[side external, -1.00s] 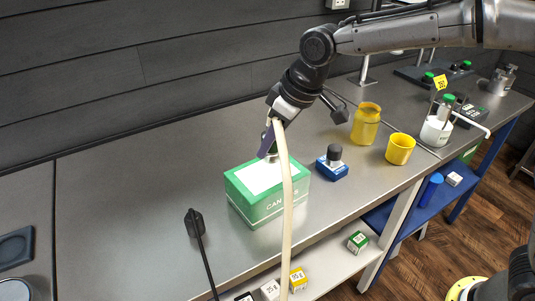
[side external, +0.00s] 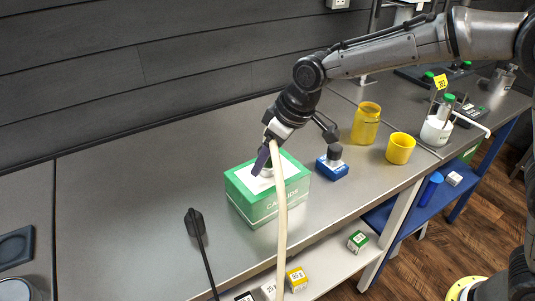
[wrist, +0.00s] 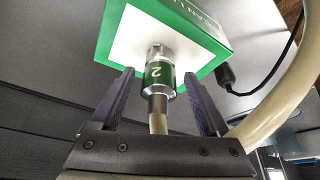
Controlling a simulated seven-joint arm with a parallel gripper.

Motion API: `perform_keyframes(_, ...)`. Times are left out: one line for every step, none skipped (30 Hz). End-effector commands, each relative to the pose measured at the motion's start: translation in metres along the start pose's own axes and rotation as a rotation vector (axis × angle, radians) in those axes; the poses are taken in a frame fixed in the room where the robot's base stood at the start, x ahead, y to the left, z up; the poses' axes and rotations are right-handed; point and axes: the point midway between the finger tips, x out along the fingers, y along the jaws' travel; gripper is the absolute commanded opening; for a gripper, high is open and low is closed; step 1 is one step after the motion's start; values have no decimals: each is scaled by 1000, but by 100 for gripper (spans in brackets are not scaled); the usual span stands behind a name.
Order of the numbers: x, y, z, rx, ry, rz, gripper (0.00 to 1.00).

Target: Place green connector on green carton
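The green connector (wrist: 158,75), a silver metal piece with a green band marked 2, stands at the white top of the green carton (wrist: 215,30) in the wrist view. In the side external view, the connector (side external: 267,172) is partly hidden by a finger, above the white panel of the green-and-white carton (side external: 262,209). My gripper (wrist: 160,95) is open, with a finger on each side of the connector and gaps between. The connector's stem points back toward my palm. In the side external view, my gripper (side external: 266,158) is just above the carton.
A cream hose (side external: 281,225) hangs from my gripper past the carton's front. A blue block with a dark knob (side external: 332,165) stands right of the carton; a yellow jar (side external: 366,123) and yellow cup (side external: 400,148) are beyond.

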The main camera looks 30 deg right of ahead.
Motion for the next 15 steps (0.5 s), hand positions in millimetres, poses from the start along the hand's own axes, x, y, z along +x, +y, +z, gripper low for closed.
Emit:
perform_keyframes(0, 0, 0, 0, 0, 0, 80)
perform_keyframes(0, 0, 0, 0, 0, 0, 80)
perform_keyframes(0, 0, 0, 0, 0, 0, 80)
perform_keyframes(0, 0, 0, 0, 0, 0, 80)
perform_keyframes(0, 0, 0, 0, 0, 0, 80)
perform_keyframes(0, 0, 0, 0, 0, 0, 80)
perform_keyframes(0, 0, 0, 0, 0, 0, 80)
perform_keyframes(-1, 0, 0, 0, 0, 0, 80)
perform_keyframes(-2, 0, -1, 0, 0, 0, 80)
perform_keyframes(-4, 0, -2, 0, 1, 0, 80)
perform_keyframes(-6, 0, -2, 0, 1, 0, 80)
perform_keyframes(-11, 0, -2, 0, 3, 0, 80)
perform_keyframes(-15, 0, -2, 0, 4, 1, 80)
perform_keyframes(-19, 0, -2, 0, 3, 0, 80)
perform_keyframes(-26, 0, -2, 0, 4, 1, 80)
